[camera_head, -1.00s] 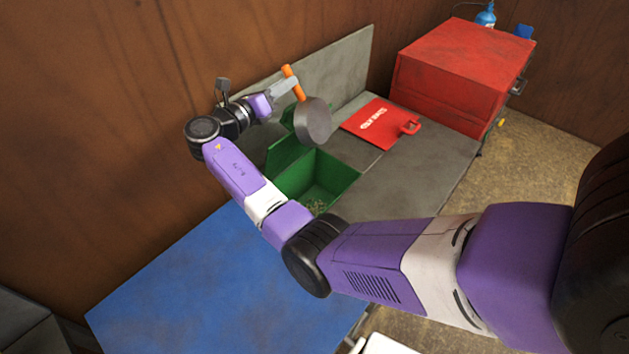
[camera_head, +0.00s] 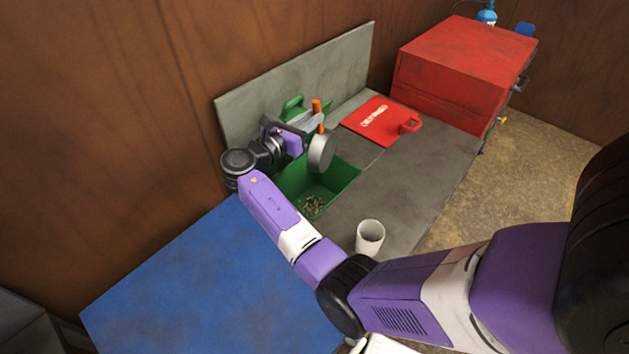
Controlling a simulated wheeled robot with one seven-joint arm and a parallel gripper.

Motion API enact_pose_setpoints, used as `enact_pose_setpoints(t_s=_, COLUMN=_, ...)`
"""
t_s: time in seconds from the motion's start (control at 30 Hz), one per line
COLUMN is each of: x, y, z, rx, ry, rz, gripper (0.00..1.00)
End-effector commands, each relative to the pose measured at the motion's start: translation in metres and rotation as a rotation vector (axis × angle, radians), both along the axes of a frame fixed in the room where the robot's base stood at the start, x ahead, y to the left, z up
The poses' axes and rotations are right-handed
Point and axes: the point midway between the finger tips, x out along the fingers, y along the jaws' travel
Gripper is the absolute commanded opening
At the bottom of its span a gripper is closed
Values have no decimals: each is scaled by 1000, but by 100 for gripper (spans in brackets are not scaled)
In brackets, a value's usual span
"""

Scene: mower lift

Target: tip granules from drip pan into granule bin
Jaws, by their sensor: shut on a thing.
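My gripper (camera_head: 311,121) is shut on the orange handle (camera_head: 316,106) of the grey round drip pan (camera_head: 322,154). The pan is tilted steeply on its side, with its flat round face turned toward the camera. It is over or just in front of the back part of the green granule bin (camera_head: 341,184); the exact height is hard to tell. The bin stands open, with its green lid (camera_head: 292,104) raised behind my gripper. Some brownish granules (camera_head: 312,206) lie on the bin floor near its front. Whether granules are still in the pan cannot be seen.
A red plate with a handle (camera_head: 379,122) lies right of the bin on the grey bench (camera_head: 408,180). A white cup (camera_head: 370,237) stands in front of the bin. A red cabinet (camera_head: 458,65) is at the back right. A blue surface (camera_head: 200,285) lies clear at front left.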

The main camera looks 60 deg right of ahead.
Motion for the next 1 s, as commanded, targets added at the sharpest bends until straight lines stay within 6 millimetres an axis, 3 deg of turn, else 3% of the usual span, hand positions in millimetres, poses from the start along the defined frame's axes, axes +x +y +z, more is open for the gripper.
enact_pose_setpoints(t_s=0.43, x=-38, y=0, z=-41, rx=1, ry=-189, rz=0, gripper=0)
enact_pose_setpoints(t_s=0.57, x=-53, y=-1, z=-34, rx=1, ry=-241, rz=0, gripper=0)
enact_pose_setpoints(t_s=1.0, x=-105, y=-1, z=-51, rx=5, ry=-484, rz=-1, gripper=0)
